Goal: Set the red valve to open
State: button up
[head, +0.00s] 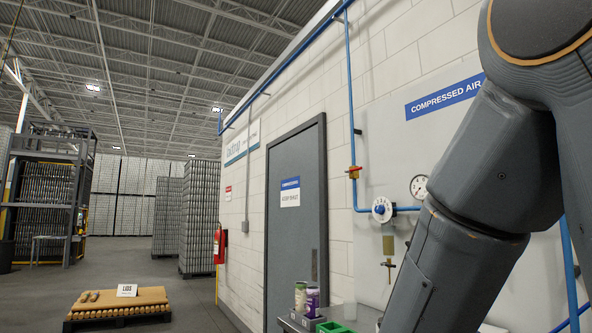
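The red valve (354,172) sits on the vertical blue pipe (350,110) on the white block wall, right of the grey door. Its handle is red with a yellowish part, and it is too small to tell clearly which way the handle points. My arm fills the right side of the head view, to the right of the valve and apart from it in the picture. My gripper is out of the frame, so whether it is open or shut does not show.
A blue-and-white regulator (382,209) and a round gauge (418,187) are right of the valve. A bench with cans (312,301) and a green bin (333,328) stands below. A low pallet (118,303) lies left; the floor between is clear.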

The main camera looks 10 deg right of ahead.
aim_at(355, 170)
jog(key=u, duration=0.95)
jog(key=i, duration=2.35)
jog(key=z, duration=2.2)
